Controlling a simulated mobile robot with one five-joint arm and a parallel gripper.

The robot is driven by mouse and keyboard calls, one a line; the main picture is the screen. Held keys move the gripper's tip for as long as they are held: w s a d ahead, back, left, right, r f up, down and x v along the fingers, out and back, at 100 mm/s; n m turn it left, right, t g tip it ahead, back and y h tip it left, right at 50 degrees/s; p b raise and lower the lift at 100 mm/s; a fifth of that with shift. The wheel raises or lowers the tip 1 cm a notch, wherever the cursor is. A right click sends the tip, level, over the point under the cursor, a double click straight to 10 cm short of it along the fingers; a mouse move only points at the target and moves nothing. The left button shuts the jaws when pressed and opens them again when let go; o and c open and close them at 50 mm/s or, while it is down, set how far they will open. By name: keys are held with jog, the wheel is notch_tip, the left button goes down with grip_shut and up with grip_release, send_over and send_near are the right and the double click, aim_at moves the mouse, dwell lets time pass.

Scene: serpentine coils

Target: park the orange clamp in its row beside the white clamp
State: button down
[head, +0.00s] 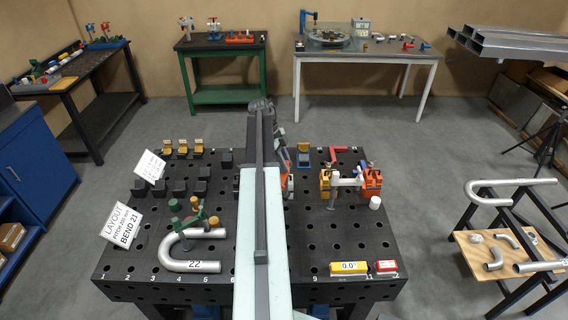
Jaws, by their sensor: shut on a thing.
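My gripper (286,184) is low over the right middle of the black perforated table, mostly hidden behind my own pale arm. It is shut on an orange thing (290,181), which I take to be the orange clamp; only slivers of it show at the arm's right edge. Whether it touches the table is hidden. A whitish upright piece (333,188) with a bar stands to the right, between two orange blocks (372,182); it may be the white clamp, but I cannot be sure. A red-handled clamp (338,150) stands behind it.
The perforated table (335,238) has bare room at the front right. A bent tube (195,265) and green clamp (190,222) are at the left, with dark blocks and yellow-topped pieces (182,148) behind. A white cylinder (375,202) and yellow level (349,268) are at the right.

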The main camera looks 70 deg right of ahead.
aim_at(286, 177)
jog(key=shift+s+f+b, duration=0.15)
jog(key=shift+f+b, duration=1.75)
jog(key=shift+f, duration=0.25)
jog(key=shift+f, duration=0.2)
jog(key=shift+f+b, duration=1.4)
jog(key=shift+b, duration=0.2)
jog(key=shift+f+b, duration=0.75)
jog(key=shift+b, duration=0.05)
